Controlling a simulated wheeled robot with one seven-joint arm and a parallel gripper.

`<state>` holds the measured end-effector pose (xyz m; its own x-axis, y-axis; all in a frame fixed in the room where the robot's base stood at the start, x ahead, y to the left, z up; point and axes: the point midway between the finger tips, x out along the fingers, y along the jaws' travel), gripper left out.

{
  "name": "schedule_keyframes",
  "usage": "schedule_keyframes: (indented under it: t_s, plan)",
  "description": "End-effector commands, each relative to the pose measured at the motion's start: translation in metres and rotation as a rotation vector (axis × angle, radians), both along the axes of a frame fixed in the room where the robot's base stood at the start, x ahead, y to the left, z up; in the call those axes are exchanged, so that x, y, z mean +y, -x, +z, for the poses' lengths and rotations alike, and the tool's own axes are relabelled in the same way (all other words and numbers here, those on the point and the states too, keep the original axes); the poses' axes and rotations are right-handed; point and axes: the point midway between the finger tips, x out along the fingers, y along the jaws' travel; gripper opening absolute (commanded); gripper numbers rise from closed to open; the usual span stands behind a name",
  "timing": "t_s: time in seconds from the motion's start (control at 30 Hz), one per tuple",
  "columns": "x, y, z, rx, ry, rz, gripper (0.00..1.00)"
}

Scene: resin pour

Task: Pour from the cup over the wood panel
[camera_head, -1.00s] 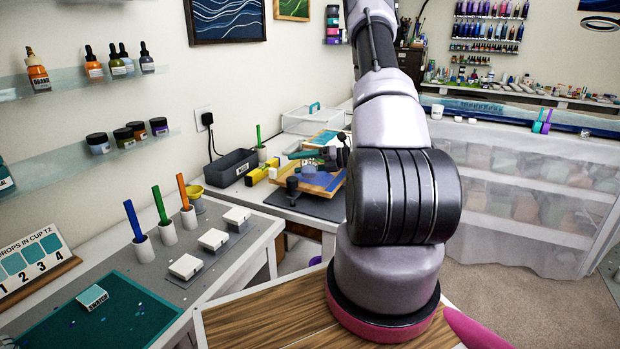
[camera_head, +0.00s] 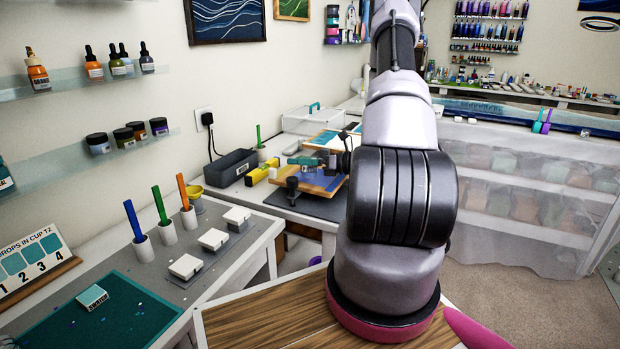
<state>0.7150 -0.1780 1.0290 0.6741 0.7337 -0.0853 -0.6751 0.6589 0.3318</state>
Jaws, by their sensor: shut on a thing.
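The wood panel (camera_head: 314,181) lies on the far workbench, with a blue surface and bare wood along its edge. My gripper (camera_head: 342,158) shows only as a small dark part left of my arm, above the panel's far right side. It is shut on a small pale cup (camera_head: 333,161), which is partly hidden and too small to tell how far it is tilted. I cannot tell whether anything flows from it. My arm covers the right of the panel.
A yellow block (camera_head: 262,174), a dark grey bin (camera_head: 231,167) and a clear lidded box (camera_head: 309,118) stand around the panel. A dark knob (camera_head: 292,186) is at its front left corner. The near left bench holds white holders with coloured sticks (camera_head: 163,213).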

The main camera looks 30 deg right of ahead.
Motion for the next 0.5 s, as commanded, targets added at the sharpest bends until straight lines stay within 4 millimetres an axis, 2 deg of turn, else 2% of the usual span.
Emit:
schedule_keyframes:
  t_s: [0.2,0.5]
  plan:
    - [0.0022,0.0056,-0.0052,-0.269,0.15,-0.004,0.13]
    - [0.0034,0.0057,-0.0048,-0.305,0.173,0.0,0.13]
